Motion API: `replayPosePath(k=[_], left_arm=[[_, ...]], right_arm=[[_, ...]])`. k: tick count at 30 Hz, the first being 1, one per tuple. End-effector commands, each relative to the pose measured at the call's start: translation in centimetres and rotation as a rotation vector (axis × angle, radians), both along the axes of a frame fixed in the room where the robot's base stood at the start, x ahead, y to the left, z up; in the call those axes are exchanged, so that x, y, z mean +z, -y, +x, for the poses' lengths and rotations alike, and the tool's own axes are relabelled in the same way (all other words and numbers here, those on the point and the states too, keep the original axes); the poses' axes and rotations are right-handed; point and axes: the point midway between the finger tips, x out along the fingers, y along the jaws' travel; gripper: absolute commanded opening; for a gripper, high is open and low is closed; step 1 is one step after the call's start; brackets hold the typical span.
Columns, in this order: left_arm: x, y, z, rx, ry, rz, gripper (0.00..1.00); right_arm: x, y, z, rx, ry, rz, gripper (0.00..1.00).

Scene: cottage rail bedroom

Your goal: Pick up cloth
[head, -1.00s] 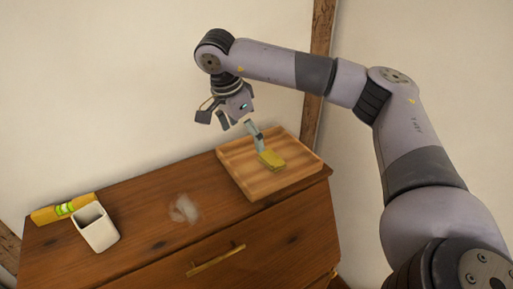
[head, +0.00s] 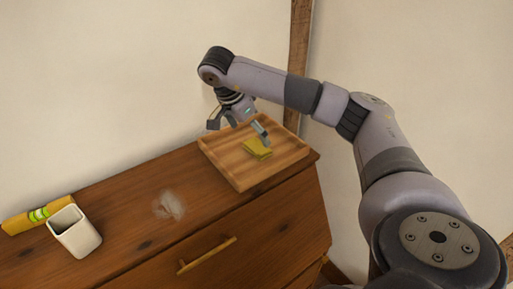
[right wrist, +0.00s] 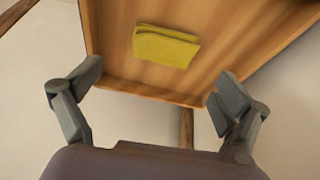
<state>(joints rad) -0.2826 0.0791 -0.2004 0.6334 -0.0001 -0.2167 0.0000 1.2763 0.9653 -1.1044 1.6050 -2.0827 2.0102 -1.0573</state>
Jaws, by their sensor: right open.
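The cloth is a small folded yellow piece (head: 255,151) lying on a square wooden tray (head: 243,178) on top of the dresser. My right gripper (head: 240,125) is open and empty above the tray's far side, with one finger partly in front of the cloth in the head view. In the right wrist view, the cloth (right wrist: 166,46) lies flat on the tray (right wrist: 225,45), ahead of and between the spread fingers (right wrist: 160,85). No contact with the cloth shows. My left gripper is not in view.
The wooden dresser (head: 130,217) stands against a pale wall. A white square cup (head: 77,238) and a yellow spirit level (head: 38,215) are at its left. A faint whitish patch (head: 168,205) lies mid-top. The tray has a raised rim.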

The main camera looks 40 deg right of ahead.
Motion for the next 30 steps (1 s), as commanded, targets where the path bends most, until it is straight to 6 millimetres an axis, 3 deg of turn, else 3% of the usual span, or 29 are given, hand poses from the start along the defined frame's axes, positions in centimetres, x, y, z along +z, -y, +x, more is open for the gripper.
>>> replayPosePath(k=[7, 12, 18, 26, 30], left_arm=[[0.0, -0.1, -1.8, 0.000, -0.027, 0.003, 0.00], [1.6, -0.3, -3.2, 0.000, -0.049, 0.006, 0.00], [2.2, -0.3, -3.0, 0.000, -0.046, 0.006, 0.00], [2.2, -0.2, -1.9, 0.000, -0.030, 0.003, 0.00], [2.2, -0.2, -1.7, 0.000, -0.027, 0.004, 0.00]], right_arm=[[-1.2, 0.4, 0.0, 0.000, -0.002, 0.001, 0.95], [-3.2, 0.9, 0.3, 0.000, -0.006, 0.000, 0.95], [-5.5, 1.7, 0.3, 0.000, -0.003, 0.000, 0.95], [-5.8, 1.8, 0.4, 0.000, 0.000, 0.000, 0.94], [-5.8, 1.7, 0.4, 0.000, 0.000, 0.000, 0.85]])
